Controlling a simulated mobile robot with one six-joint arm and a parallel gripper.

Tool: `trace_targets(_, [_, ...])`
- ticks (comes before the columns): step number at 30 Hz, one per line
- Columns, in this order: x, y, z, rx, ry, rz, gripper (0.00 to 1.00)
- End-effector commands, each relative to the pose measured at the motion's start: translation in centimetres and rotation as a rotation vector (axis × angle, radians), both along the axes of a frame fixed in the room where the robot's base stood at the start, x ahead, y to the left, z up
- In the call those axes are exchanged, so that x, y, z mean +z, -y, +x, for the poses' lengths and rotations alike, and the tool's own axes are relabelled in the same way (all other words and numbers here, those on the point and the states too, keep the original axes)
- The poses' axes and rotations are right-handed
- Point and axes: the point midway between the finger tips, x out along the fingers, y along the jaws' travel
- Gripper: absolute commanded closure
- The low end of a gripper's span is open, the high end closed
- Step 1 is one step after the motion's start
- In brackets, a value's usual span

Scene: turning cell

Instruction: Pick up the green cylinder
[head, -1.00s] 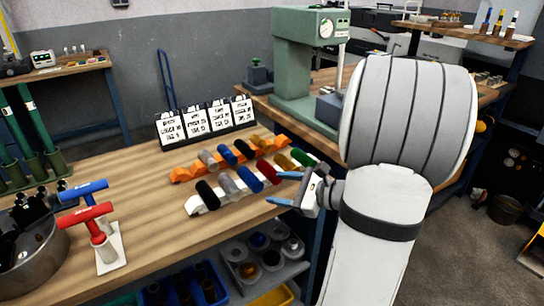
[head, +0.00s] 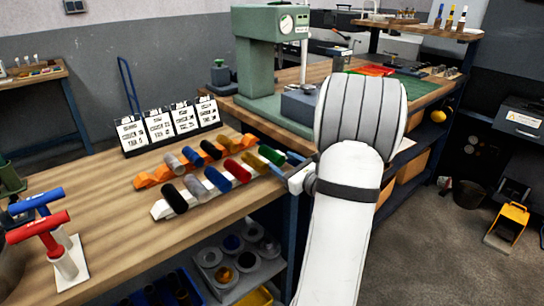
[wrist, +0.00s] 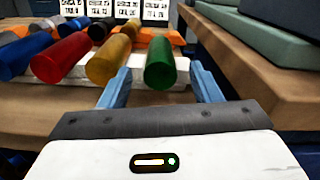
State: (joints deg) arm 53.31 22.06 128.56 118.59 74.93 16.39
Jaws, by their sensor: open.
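The green cylinder (head: 272,155) lies at the right end of the front row, on a white rack (head: 162,209) near the table's right edge. In the wrist view the green cylinder (wrist: 160,66) shows its round end toward me, between my blue fingertips and slightly beyond them. My gripper (head: 287,164) is open and empty at that end of the rack. In the wrist view my gripper (wrist: 160,84) has one finger left and one right of the cylinder, with visible gaps.
A yellow cylinder (wrist: 110,54) lies close left of the green one, with red and blue ones farther left. An orange rack (head: 146,181) with more cylinders stands behind, then label cards (head: 158,126). A green press (head: 256,62) stands behind right. A bench edge (wrist: 235,62) is right of my gripper.

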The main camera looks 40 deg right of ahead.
Motion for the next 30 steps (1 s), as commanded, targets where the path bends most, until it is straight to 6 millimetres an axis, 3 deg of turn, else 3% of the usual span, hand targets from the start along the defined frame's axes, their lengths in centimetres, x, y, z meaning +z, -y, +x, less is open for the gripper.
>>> trace_targets(7, [0.01,0.02,0.12,-0.001,0.000,-0.001,0.44])
trace_targets(27, [0.00,0.08,0.05,-0.002,0.000,-0.001,0.99])
trace_targets(30, [0.07,0.10,0.05,-0.002,0.001,-0.001,1.00])
